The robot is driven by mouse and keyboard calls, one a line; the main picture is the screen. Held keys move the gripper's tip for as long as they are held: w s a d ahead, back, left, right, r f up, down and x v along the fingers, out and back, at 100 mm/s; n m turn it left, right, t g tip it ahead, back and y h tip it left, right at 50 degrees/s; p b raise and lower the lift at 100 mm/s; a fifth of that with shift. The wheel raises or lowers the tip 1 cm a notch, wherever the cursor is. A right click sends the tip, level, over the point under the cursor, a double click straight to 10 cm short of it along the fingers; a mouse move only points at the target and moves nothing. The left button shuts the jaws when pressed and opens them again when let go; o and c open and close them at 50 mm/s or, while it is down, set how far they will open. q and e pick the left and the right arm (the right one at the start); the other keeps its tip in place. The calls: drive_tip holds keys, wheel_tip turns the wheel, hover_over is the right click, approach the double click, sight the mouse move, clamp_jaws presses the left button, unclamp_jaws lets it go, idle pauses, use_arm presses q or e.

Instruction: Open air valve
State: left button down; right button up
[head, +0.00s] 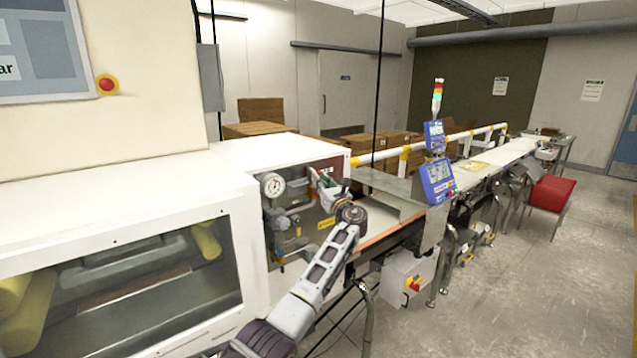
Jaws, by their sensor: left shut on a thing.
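The air valve panel (327,224) is on the end face of the white machine, with a round pressure gauge (272,185) and grey pipe fittings (281,222). My left arm reaches up from the bottom of the head view. My left gripper (325,181) is at the upper part of this panel, right of the gauge, shut on the air valve handle. The handle is mostly hidden by the fingers; a small red bit (313,173) shows beside them. How far the valve is turned cannot be told. My right gripper is not in view.
The white machine (130,190) with a clear window fills the left side. A conveyor belt (385,219) runs away to the right, with a blue checkweigher display (437,181) above it. A red bin (553,194) stands at the right. The floor at the lower right is clear.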

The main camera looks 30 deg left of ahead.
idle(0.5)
use_arm(q)
drive_tip(key=c, duration=1.4)
unclamp_jaws()
drive_tip(key=shift+c, duration=0.2)
drive_tip(key=v, duration=1.2)
drive_tip(key=shift+w, duration=0.1)
